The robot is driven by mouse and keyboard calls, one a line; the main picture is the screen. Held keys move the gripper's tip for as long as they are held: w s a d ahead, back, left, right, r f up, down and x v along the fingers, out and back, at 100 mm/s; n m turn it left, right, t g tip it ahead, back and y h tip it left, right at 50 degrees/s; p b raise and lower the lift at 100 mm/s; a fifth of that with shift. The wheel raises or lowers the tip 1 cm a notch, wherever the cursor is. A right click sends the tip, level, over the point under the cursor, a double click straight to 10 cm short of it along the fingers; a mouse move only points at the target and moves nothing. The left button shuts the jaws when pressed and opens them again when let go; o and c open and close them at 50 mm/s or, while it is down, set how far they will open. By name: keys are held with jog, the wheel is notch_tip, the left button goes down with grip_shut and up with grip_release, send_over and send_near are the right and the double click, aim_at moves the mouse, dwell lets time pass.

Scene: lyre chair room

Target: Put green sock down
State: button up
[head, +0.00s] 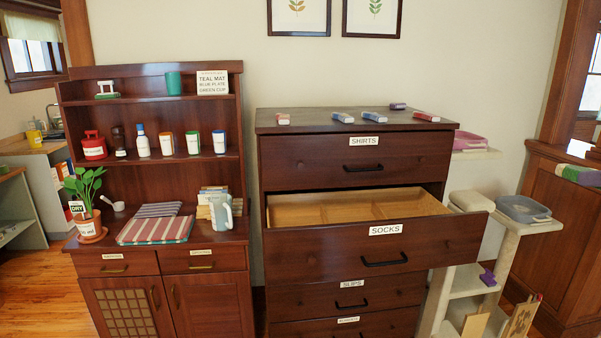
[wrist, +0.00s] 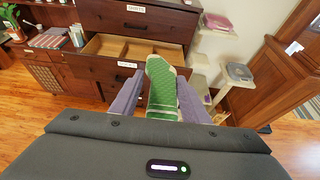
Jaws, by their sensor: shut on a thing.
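In the wrist view my gripper (wrist: 158,92) is shut on the green sock (wrist: 160,88), which has pale patterning and sits upright between the two grey-purple fingers. The drawer labelled SOCKS (head: 300,236) is pulled open in the dark wood dresser (head: 285,170). Its light wood inside has dividers, and the visible part looks empty. In the wrist view the open drawer (wrist: 100,45) lies beyond the sock, which overlaps its right part.
Several small blocks, such as a blue one (head: 374,117), lie on the dresser top. A hutch (head: 150,80) with bottles, a plant (head: 86,190) and folded cloths stands left. A pale shelf stand (head: 505,245) with a grey tray (head: 522,209) stands right. The floor in front (wrist: 40,105) shows clear patches.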

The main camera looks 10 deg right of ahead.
jog(key=shift+w+a+r, duration=0.1)
jog(key=shift+w+r, duration=0.2)
jog(key=shift+w, duration=0.05)
jog(key=shift+w+d+r, duration=0.2)
jog(key=shift+w+d, duration=0.2)
jog(key=shift+d, duration=0.05)
jog(key=w+f, duration=0.1)
jog(key=w+d+f, duration=0.1)
jog(key=w+f, duration=0.1)
jog(key=shift+w+d+f, duration=0.2)
jog(key=shift+w+d, duration=0.2)
jog(key=w+a+f+m+h, duration=0.1)
jog(key=w+a+f, duration=0.5)
jog(key=f, duration=0.5)
jog(key=w+a+f, duration=0.5)
jog(key=w+f, duration=0.2)
jog(key=f, duration=0.3)
jog(key=w+a+f+n+y, duration=0.1)
jog(key=a+f, duration=0.5)
jog(key=a, duration=0.4)
jog(key=a+f+n+y, duration=0.1)
jog(key=a+f+y, duration=0.1)
jog(key=a+f, duration=0.4)
jog(key=w+a+f+n+y, duration=0.1)
jog(key=a+f, duration=0.6)
jog(key=a, duration=0.7)
jog(key=shift+w+a+n+g+y, duration=0.15)
jog(key=shift+w+n+g+y, duration=0.15)
jog(key=shift+n, duration=0.2)
